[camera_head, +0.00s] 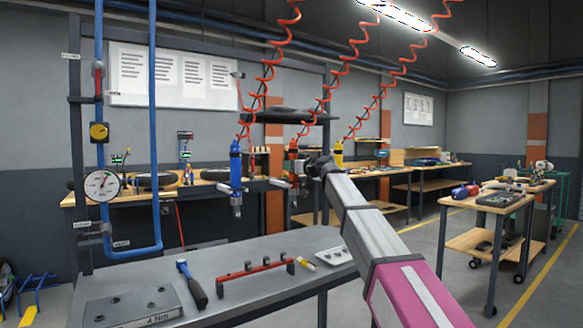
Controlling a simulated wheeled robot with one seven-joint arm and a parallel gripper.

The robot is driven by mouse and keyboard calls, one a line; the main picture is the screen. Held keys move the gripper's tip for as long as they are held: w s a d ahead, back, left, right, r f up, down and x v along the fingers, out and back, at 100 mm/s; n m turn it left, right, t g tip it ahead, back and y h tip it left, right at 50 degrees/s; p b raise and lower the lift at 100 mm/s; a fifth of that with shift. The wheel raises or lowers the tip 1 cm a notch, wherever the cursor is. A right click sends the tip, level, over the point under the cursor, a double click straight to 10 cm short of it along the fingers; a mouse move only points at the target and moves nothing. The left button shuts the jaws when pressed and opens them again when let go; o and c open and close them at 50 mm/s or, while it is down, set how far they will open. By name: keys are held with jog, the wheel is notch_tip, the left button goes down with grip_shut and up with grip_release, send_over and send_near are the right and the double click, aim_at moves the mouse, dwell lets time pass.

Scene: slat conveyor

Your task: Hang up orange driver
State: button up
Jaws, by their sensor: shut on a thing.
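The orange driver (293,149) is upright beside the end of my arm, with a red coiled hose running up from its top. My gripper (300,180) is shut on the orange driver, above the far side of the grey bench. The fingers and the driver's lower part are small and partly merged, so the exact grip is hard to make out. A blue driver (236,168) hangs upright to the left on its own coil. A yellow driver (338,153) shows to the right, partly hidden behind my arm. Whether the orange driver's top touches a hook cannot be told.
A tool cart (490,205) stands at right. Coiled hoses cross the space above.

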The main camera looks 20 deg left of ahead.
jog(key=shift+f, duration=0.3)
dwell(0.4)
jog(key=o, duration=1.2)
jog(key=shift+o, duration=0.2)
jog(key=shift+s+d, duration=0.1)
jog(key=v, duration=1)
jog(key=shift+d, duration=0.3)
jog(key=shift+s, duration=0.1)
